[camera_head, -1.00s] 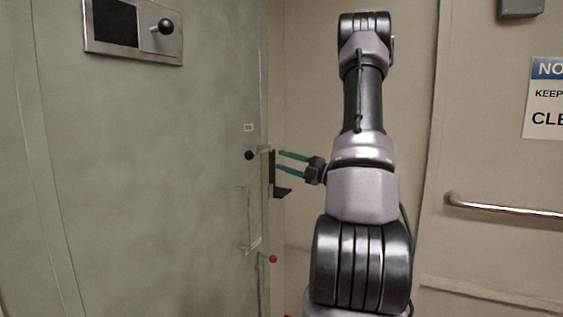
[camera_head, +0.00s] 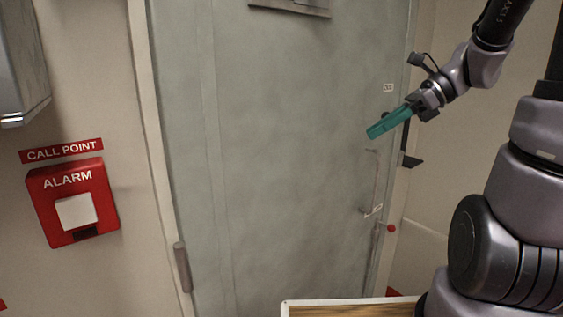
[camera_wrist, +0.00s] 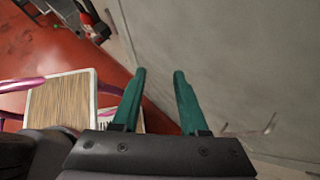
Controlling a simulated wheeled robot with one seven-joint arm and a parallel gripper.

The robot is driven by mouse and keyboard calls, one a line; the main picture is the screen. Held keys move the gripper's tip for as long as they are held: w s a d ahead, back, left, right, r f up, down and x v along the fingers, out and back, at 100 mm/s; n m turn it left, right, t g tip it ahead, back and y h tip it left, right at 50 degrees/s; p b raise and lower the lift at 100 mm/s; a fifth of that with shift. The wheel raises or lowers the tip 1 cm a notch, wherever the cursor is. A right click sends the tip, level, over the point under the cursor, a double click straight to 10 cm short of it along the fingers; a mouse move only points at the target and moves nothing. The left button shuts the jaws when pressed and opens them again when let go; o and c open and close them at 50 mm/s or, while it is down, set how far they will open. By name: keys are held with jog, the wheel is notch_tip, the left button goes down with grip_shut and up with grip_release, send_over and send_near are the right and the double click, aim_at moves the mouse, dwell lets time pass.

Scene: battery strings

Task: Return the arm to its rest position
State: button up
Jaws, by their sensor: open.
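My gripper (camera_head: 372,131) has teal fingers and hangs in the air in front of the grey door, at the upper right of the head view. In the wrist view its two fingers (camera_wrist: 158,72) stand apart with nothing between them, so it is open and empty. My arm is bent, reaching in from the right side of the head view. The grey door (camera_head: 290,150) has a thin vertical handle (camera_head: 374,182) near its right edge, below and apart from the fingers.
A red alarm call point (camera_head: 72,202) is on the wall at left. A wood-topped table (camera_head: 340,310) with a pale rim stands low in front of the door; it shows at left in the wrist view (camera_wrist: 60,105). Red floor (camera_wrist: 45,55) lies beyond it.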

jog(key=s+d+r+n+t+h, duration=0.3)
jog(key=s+r+n+t+h, duration=0.2)
jog(key=n, duration=1.2)
jog(key=s+r+h, duration=0.1)
jog(key=h, duration=0.2)
jog(key=shift+s+d, duration=0.15)
jog(key=shift+s, duration=0.1)
